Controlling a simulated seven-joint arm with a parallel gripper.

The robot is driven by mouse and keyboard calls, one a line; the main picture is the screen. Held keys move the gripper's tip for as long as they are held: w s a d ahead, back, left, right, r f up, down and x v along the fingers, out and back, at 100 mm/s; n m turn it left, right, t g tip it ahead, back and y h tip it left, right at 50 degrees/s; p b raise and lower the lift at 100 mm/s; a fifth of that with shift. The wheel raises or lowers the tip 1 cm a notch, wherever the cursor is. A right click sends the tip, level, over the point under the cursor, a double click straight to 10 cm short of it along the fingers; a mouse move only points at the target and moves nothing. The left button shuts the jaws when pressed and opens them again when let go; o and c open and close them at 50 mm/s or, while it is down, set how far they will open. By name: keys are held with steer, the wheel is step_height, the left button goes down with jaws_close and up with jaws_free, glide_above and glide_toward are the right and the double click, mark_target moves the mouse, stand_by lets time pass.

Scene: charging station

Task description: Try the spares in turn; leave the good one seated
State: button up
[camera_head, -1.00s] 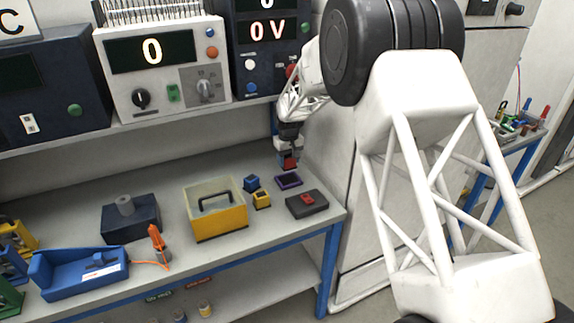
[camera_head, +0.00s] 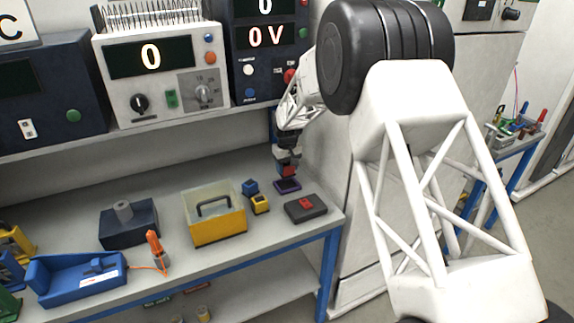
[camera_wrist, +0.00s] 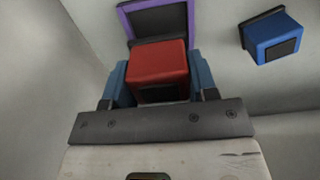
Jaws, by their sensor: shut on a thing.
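My gripper (camera_head: 287,162) is shut on a red block (camera_head: 287,170), above the back right of the bench. In the wrist view, the red block (camera_wrist: 158,70) sits between my blue fingers. A purple-rimmed dark tray (camera_head: 288,187) lies just beneath the block; I cannot tell whether they touch. The wrist view shows the purple rim (camera_wrist: 192,15) beyond the block. A blue block (camera_head: 251,187) and a yellow block (camera_head: 260,205) stand left of the tray. The blue block also shows in the wrist view (camera_wrist: 278,38). A dark box with a red piece on top (camera_head: 305,210) lies in front of the tray.
A yellow bin with a black handle (camera_head: 218,229) stands left of the blocks. Further left are a dark box with a grey cylinder (camera_head: 129,226), an orange tool (camera_head: 155,250) and a blue cradle (camera_head: 75,283). A white cabinet (camera_head: 350,235) stands close on the right.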

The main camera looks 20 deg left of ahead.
steer(key=shift+f, duration=2.6)
steer(key=o, duration=1)
steer(key=shift+o, duration=0.2)
steer(key=shift+r, duration=3.85)
